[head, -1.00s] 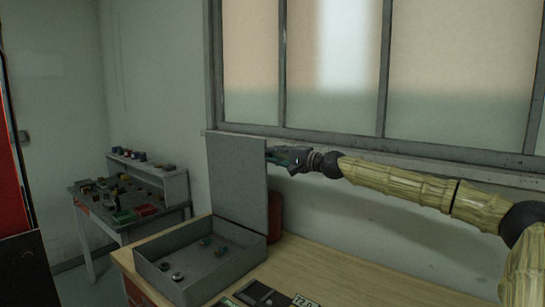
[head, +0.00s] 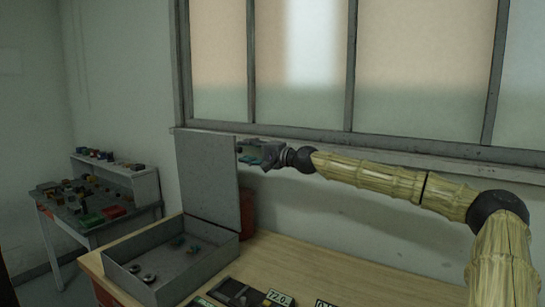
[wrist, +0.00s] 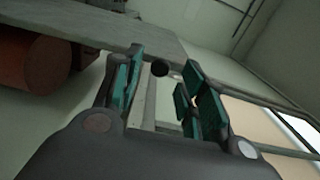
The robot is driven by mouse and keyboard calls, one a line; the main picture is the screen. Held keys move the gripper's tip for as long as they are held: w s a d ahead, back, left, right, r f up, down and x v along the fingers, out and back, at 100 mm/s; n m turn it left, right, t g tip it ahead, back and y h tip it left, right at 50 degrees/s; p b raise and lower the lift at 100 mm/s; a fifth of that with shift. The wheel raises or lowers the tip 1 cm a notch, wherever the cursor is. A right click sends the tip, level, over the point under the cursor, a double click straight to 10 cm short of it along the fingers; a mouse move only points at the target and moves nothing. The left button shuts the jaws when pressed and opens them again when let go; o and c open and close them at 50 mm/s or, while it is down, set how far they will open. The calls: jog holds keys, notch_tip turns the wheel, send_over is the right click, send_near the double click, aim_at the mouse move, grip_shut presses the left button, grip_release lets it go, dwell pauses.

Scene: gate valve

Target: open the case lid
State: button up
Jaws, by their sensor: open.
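The grey case (head: 165,268) sits on the wooden table, with a few small round parts inside it. Its lid (head: 208,180) stands upright at the back edge of the case, raised well clear of the opening. My gripper (head: 245,152) is open, level with the upper part of the lid at its right edge. In the wrist view the gripper (wrist: 160,95) has its green-padded fingers apart with nothing between them. A grey panel edge, seemingly the lid (wrist: 120,30), passes just beyond the fingers. I cannot tell whether they touch it.
A red cylinder (head: 247,212) stands behind the lid; a red-brown cylinder also shows in the wrist view (wrist: 35,62). Small devices with number displays (head: 279,298) lie at the table's front. A side table (head: 85,215) with coloured parts is at left. The window ledge (head: 400,155) is behind my arm.

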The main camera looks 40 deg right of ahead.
jog(key=v, duration=1.1)
jog(key=shift+d, duration=0.3)
dwell(1.3)
jog(key=shift+w+f, duration=0.1)
dwell(0.4)
